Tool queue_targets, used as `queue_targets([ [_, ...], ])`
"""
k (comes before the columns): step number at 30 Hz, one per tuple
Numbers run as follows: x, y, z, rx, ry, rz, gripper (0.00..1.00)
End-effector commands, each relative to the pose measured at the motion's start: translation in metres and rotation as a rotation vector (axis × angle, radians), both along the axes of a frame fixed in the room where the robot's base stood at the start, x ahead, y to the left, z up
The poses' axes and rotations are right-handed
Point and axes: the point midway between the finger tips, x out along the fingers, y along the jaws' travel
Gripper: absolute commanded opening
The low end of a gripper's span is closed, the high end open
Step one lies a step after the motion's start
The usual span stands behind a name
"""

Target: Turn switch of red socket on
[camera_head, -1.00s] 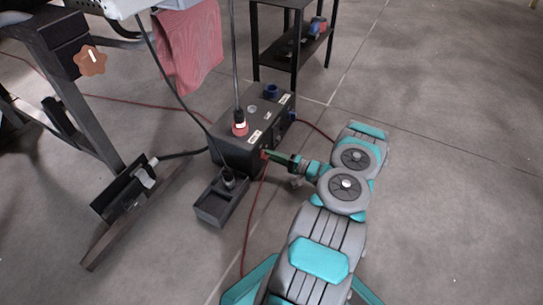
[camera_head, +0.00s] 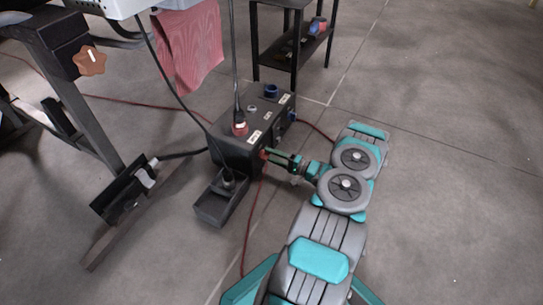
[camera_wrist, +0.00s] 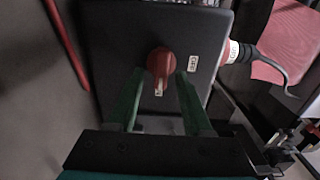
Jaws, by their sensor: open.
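The dark socket box (camera_head: 236,157) stands on the floor, with a red socket (camera_head: 240,129) on top and a cable plugged into it. The red rotary switch (camera_wrist: 160,62) is on the box's side face, beside a small white label (camera_wrist: 193,63) in the wrist view. Its pale pointer points toward my gripper. My gripper (camera_wrist: 163,80) is open, with its two green fingers on either side of the switch's lower part. I cannot tell whether the fingers touch the switch. In the head view my gripper (camera_head: 279,156) reaches the box's near right side.
A small open black tray (camera_head: 222,203) sits in front of the box. A red cable (camera_head: 254,215) runs along the floor close to my arm. A table frame stands at left, a black shelf (camera_head: 293,50) behind. The floor at right is clear.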

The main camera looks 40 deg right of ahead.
Motion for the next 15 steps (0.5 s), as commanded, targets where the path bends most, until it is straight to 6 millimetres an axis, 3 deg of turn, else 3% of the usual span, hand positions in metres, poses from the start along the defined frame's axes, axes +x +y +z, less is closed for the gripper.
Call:
queue_targets([
  [5, -0.010, -0.005, 0.001, 0.000, 0.000, -0.002, 0.50],
  [15, -0.058, -0.025, 0.001, 0.000, -0.001, -0.002, 0.50],
])
